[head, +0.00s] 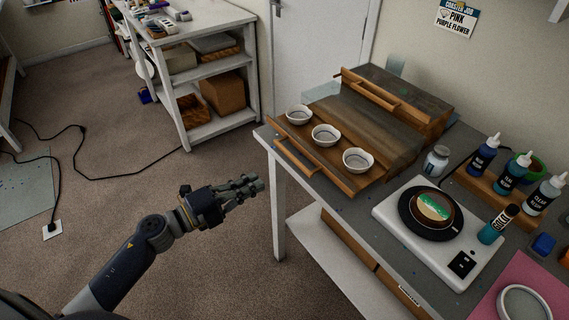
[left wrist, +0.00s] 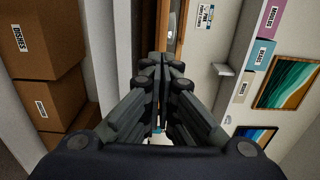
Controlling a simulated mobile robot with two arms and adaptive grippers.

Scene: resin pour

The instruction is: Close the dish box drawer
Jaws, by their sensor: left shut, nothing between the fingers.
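The wooden dish box (head: 420,96) stands at the back of the grey worktable. Its lower drawer (head: 372,183) is pulled out toward the table's left edge, with a bar handle (head: 297,158) on its front. Three small white dishes (head: 325,135) sit in a row at the drawer's front. My left gripper (head: 256,184) is in the air left of the table, apart from the drawer and lower in the picture than its handle. Its fingers are shut and empty. They also show closed together in the left wrist view (left wrist: 162,62). My right gripper is not in view.
A white scale (head: 395,212) with a round black mold, resin bottles (head: 483,155), a glass jar (head: 436,160) and a pink mat (head: 540,290) occupy the table's right part. A white shelf unit (head: 212,60) stands behind. Carpet left of the table is open, with a black cable (head: 120,177).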

